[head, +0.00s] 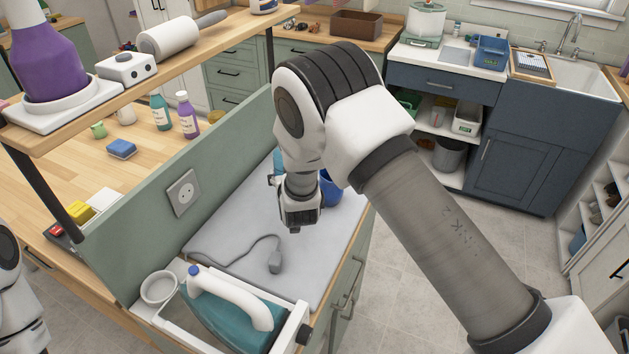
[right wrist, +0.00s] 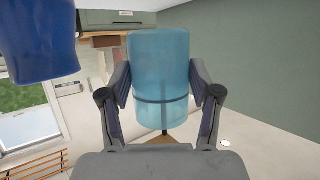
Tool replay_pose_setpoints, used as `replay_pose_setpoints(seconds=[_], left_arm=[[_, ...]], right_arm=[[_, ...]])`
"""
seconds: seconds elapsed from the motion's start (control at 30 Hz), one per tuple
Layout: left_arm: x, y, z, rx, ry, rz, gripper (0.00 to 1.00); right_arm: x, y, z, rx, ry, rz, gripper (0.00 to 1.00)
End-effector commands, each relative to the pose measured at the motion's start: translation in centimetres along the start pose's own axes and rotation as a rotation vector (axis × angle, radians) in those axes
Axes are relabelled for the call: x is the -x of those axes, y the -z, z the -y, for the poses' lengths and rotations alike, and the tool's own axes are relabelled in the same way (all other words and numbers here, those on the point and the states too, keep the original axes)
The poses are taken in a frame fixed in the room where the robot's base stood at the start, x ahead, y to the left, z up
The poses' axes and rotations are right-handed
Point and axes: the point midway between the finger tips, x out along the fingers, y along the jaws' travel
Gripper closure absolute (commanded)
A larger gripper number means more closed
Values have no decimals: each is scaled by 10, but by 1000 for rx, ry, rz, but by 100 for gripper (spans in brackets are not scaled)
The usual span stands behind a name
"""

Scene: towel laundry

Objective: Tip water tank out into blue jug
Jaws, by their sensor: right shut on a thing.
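The water tank (right wrist: 160,70) is a translucent light-blue cylinder with a dark band around it. My right gripper (right wrist: 160,95) is shut on it, with a finger on each side. In the head view my right gripper (head: 300,212) is over the grey ironing mat, and only a sliver of the tank (head: 278,165) shows behind it. The blue jug (head: 331,190) stands just right of the gripper, mostly hidden by my arm. In the right wrist view the jug (right wrist: 38,40) is at upper left, apart from the tank. My left gripper is out of view.
A teal and white iron (head: 228,308) sits in its station at the front, with a white cup (head: 158,288) beside it. A grey cable lies on the mat (head: 215,245). A green panel (head: 150,225) and raised shelf border the mat's left side.

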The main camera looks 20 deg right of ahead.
Motion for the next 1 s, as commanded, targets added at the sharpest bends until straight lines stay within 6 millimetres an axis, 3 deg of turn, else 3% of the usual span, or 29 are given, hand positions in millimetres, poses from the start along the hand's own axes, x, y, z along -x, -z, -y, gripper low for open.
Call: replay_pose_setpoints(seconds=[0.03,0.17,0.67,1.0], left_arm=[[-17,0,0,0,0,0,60],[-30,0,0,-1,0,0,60],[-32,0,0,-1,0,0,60],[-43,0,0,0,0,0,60]], right_arm=[[-6,-15,0,0,0,-1,74],[-11,-27,0,0,0,-1,74],[-10,-30,-2,-26,4,-6,74],[-11,-39,-11,-168,58,-31,74]])
